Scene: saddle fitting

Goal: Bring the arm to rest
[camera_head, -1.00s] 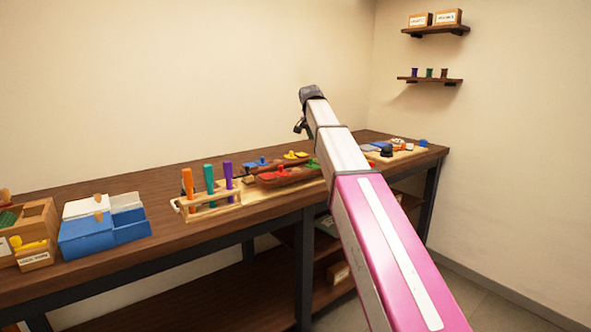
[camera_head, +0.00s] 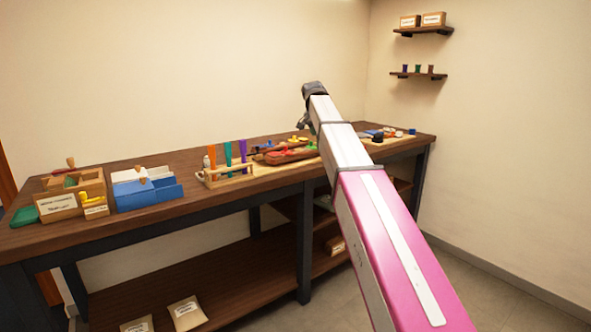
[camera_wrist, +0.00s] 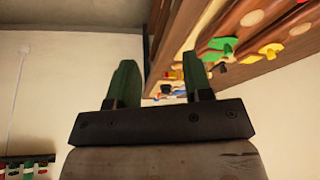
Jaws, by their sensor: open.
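My arm reaches up and forward from the lower right in the head view, its end raised above the workbench (camera_head: 190,221). My gripper (camera_wrist: 156,85) shows in the wrist view with two dark green fingers spread apart. Nothing is between the fingertips. In the head view the fingers are mostly hidden behind the wrist. The bench with its coloured pieces shows beyond the fingers at the upper right of the wrist view, apart from them.
On the bench stand a wooden box (camera_head: 60,207), a blue box (camera_head: 150,194), a rack (camera_head: 228,178) with orange, teal and purple handles, and wooden forms with coloured pieces (camera_head: 285,157). Two wall shelves (camera_head: 419,75) hang at right. Floor at right is clear.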

